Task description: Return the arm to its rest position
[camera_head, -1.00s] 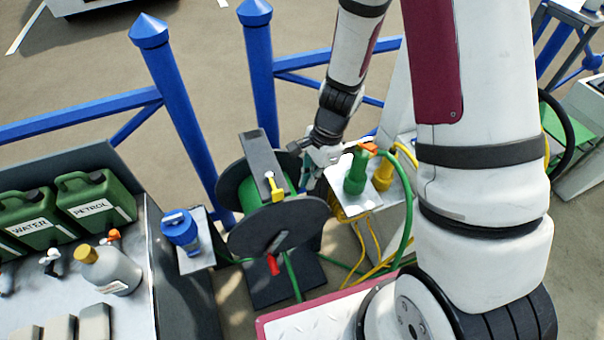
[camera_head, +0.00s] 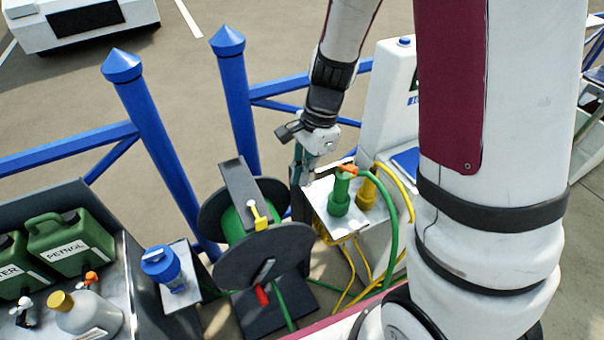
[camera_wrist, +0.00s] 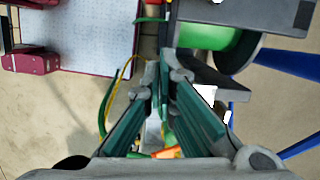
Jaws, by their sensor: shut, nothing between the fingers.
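My gripper (camera_head: 303,176) hangs from my arm in the middle of the head view, between the hose reel and the small shelf with the plugs. In the wrist view its green fingers (camera_wrist: 163,85) come together at the tips, shut, with nothing seen held. The fingertips are partly hard to make out in the head view. My arm reaches out and down in front of my body, beyond the thick white upper link.
The black hose reel (camera_head: 263,262) with green hose stands just left. A green plug (camera_head: 339,195) and a yellow plug (camera_head: 366,193) stand close on the right. Blue railing posts (camera_head: 236,100) rise behind.

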